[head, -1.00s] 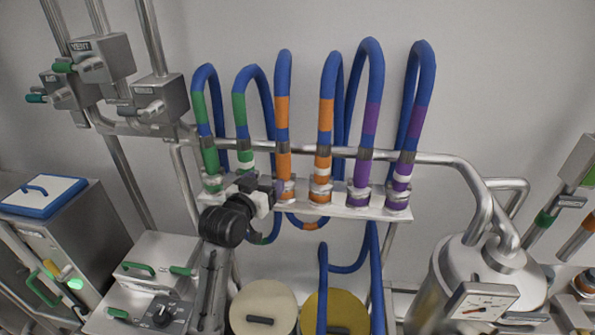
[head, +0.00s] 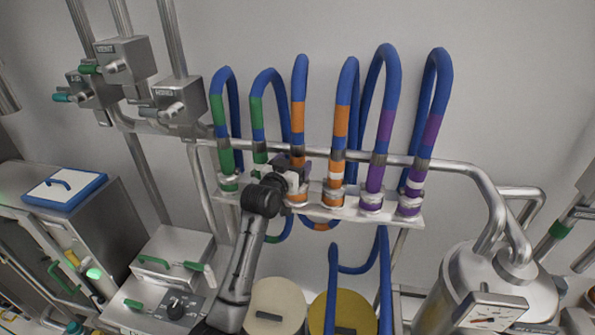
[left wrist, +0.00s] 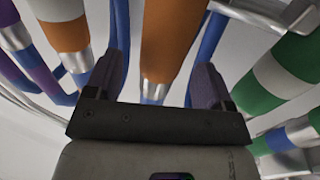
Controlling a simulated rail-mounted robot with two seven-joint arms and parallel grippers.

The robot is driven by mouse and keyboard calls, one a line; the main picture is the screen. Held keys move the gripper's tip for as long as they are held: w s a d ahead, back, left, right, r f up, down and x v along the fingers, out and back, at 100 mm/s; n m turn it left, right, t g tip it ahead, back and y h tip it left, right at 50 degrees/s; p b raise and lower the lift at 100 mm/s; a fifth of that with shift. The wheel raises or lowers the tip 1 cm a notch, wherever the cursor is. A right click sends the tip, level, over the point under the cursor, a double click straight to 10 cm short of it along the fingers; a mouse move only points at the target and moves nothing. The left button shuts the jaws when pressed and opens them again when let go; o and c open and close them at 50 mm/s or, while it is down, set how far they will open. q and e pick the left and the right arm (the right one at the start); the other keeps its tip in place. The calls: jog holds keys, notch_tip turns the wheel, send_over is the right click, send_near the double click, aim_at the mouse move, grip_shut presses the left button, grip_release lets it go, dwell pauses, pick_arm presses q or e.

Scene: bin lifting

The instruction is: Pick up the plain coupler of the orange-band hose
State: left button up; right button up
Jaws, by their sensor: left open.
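Two hoses with orange bands hang on the rack. The left one (head: 298,115) ends in a plain orange coupler, mostly hidden behind my gripper in the head view; the wrist view shows this plain coupler (left wrist: 171,38) in the middle. The right one (head: 341,122) has a coupler with a white ring (head: 336,181), also at upper left in the wrist view (left wrist: 66,30). My left gripper (head: 297,168) is open at the plain coupler. In the wrist view its fingers (left wrist: 158,85) stand either side of that coupler, with gaps; depth is unclear. My right gripper is out of view.
Green-band hoses (head: 217,108) stand close on the left and purple-band hoses (head: 385,125) on the right. A steel pipe (head: 440,160) runs behind the hoses. The steel rack shelf (head: 325,212) carries the couplers. Two round lids (head: 274,305) lie below.

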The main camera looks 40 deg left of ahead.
pick_arm(q)
jog(key=p+x, duration=0.1)
jog(key=x, duration=0.2)
jog(key=shift+a+r, duration=0.15)
jog(key=shift+w+a+p, duration=0.15)
jog(key=shift+w+p, duration=0.2)
jog(key=shift+w, duration=0.4)
jog(key=c, duration=1.2)
jog(key=shift+o, duration=0.2)
